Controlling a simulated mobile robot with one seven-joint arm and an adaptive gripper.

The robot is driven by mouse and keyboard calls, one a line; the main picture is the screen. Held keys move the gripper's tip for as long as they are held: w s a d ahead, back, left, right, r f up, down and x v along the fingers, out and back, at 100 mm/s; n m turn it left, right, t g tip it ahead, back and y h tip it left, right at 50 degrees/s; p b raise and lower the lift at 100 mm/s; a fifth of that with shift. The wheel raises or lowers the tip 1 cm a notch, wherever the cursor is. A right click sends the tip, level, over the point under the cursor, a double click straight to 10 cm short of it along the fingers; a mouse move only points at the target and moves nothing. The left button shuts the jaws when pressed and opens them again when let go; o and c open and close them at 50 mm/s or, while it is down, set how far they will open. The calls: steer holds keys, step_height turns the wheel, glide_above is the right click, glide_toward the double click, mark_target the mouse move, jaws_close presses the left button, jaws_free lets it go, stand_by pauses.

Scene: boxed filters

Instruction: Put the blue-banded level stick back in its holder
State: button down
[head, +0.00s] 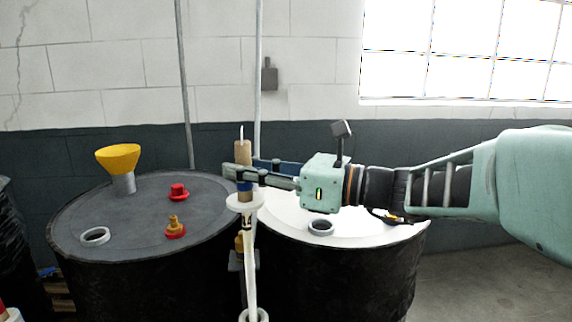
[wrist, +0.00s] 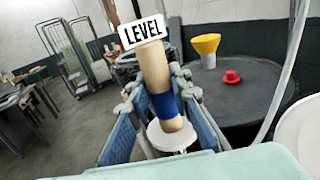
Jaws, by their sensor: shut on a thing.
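The level stick (head: 243,153) has a tan handle with a blue band, a white disc below it and a pale rod running down. A LEVEL label shows at its top in the wrist view, where the handle (wrist: 155,72) looks tilted. My gripper (head: 245,177) is shut around the handle near the blue band. The rod reaches down to a white ring (head: 262,315) at the bottom edge of the head view, which looks like the holder's mouth. I cannot tell whether the rod's tip is inside it. Most of the holder is out of view.
A dark drum (head: 135,215) at left carries a yellow funnel (head: 118,158) and red caps. A white-topped drum (head: 385,232) stands behind and below my gripper. Vertical pipes run up the wall. Wire carts (wrist: 92,55) stand further off.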

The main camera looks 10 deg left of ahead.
steer(key=b, duration=0.4)
glide_above(250, 271)
steer(key=shift+w+a+f, duration=0.1)
steer(key=shift+w+f, duration=0.1)
steer(key=shift+f, duration=1.35)
steer(key=shift+w+f, duration=0.2)
steer(key=shift+f, duration=1.45)
steer(key=shift+f+b, duration=2.5)
steer(key=shift+f, duration=1.4)
steer(key=shift+f+b, duration=2.6)
steer(key=shift+f, duration=1.4)
